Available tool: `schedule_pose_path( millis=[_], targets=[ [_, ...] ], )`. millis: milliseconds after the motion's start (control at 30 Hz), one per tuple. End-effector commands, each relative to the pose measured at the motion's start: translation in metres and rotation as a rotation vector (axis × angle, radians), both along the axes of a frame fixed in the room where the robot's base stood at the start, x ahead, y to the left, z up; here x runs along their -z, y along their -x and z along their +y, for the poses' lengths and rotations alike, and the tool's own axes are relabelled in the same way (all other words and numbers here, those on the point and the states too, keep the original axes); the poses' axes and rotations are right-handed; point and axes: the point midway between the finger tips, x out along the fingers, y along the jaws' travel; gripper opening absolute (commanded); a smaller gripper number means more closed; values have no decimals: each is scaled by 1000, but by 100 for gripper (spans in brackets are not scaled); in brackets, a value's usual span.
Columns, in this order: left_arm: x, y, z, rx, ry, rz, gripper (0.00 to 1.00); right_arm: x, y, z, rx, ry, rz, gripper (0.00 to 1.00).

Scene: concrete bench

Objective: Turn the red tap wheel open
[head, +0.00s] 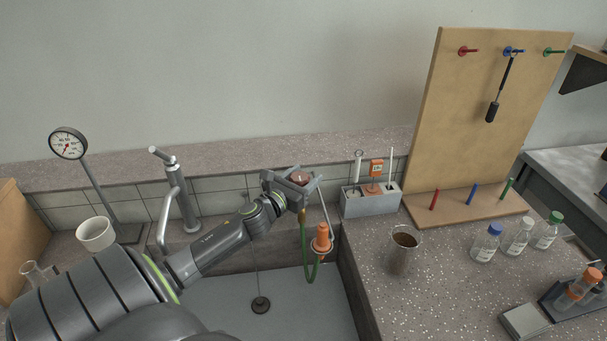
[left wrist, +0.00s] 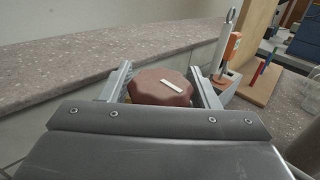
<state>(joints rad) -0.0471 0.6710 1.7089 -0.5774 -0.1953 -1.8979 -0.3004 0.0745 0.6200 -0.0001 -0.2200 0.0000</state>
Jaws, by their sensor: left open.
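The red tap wheel (left wrist: 160,87) is a brownish-red, scalloped knob with a white bar mark on its face, set slantwise. It shows in the left wrist view between the two fingers of my left gripper (left wrist: 164,84). In the head view the wheel (head: 301,176) is small and partly hidden by the gripper. My left gripper (head: 303,181) is open around the wheel, one finger on each side. Contact with the fingers is hard to tell. A green hose (head: 304,248) with an orange nozzle (head: 321,238) hangs below. My right gripper is not in view.
A sink (head: 215,305) lies below my left arm, with a grey faucet (head: 178,195) to the left. A grey holder (head: 370,203) stands right of the gripper. A brown-filled beaker (head: 403,248), several bottles and a pegboard (head: 470,120) are farther right. A gauge (head: 68,143) stands left.

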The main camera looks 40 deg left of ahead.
Motion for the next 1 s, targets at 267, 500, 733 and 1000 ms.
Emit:
schedule_pose_path(
  millis=[267, 500, 733, 1000],
  targets=[
    [1, -1, 0, 0, 0, 0, 55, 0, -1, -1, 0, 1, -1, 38],
    [0, -1, 0, 0, 0, 0, 27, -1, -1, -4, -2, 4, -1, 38],
    [0, -1, 0, -21, -1, 0, 25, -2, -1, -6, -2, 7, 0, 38],
    [-1, -1, 1, -158, 3, -1, 25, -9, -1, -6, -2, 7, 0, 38]
  ],
)
